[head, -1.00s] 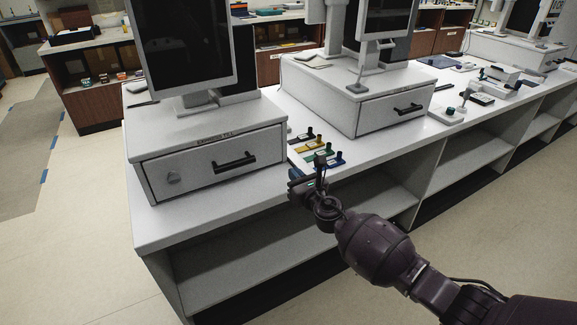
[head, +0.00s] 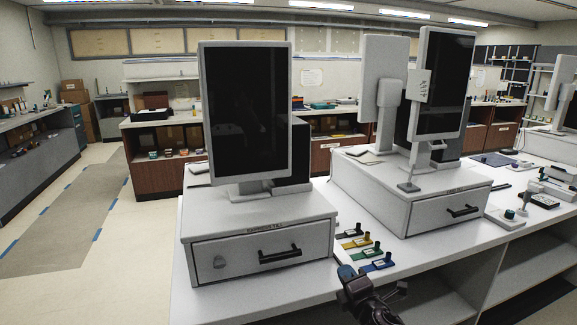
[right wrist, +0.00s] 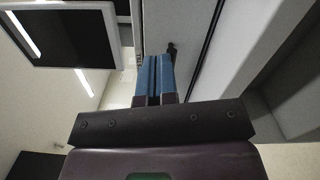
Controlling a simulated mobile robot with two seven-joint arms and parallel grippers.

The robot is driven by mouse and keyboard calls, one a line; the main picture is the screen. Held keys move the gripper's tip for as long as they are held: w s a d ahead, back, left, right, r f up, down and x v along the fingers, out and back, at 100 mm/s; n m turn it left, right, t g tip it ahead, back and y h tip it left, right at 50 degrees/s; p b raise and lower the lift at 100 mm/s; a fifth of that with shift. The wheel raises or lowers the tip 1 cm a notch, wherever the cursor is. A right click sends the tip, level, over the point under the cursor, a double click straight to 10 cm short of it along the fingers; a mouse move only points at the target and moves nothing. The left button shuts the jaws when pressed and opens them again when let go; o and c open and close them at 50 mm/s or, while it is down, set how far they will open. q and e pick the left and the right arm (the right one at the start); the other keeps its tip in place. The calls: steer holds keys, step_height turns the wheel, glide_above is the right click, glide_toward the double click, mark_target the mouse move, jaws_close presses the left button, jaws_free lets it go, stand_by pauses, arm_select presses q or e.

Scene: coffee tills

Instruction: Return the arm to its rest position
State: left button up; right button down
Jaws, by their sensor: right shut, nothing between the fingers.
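My right gripper (head: 346,272) comes up from the bottom of the head view, at the counter's front edge. It is shut and empty; its blue fingers (right wrist: 154,78) lie together in the right wrist view. In the head view it is beside the row of small colored pieces with upright knobs, left of and below the blue one (head: 378,262). The left till drawer (head: 240,252), with a black handle, is shut and stands just left of the gripper. Most of my right arm is below the picture. My left gripper is not in view.
The white counter (head: 300,300) runs to the right with open shelves below. A second till drawer (head: 445,212) is shut, with screens (head: 445,85) above it. A black screen (head: 245,115) stands on the left till. The floor at left (head: 130,240) is clear.

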steer(key=s+d+f+m+g+h, duration=0.1)
steer(key=s+d+f+m, duration=0.3)
steer(key=s, duration=0.9)
steer(key=s+d+f+m+g+h, duration=0.2)
steer(key=s+d+f+m+g, duration=0.1)
steer(key=s+f+m, duration=0.5)
steer(key=s+d+f+m+g+h, duration=0.1)
steer(key=s+d+f+m, duration=0.5)
steer(key=s, duration=1.1)
steer(key=m+g, duration=0.1)
steer(key=m, duration=0.3)
steer(key=shift+s+f+m+g+h, duration=0.3)
steer(key=shift+f+h, duration=0.1)
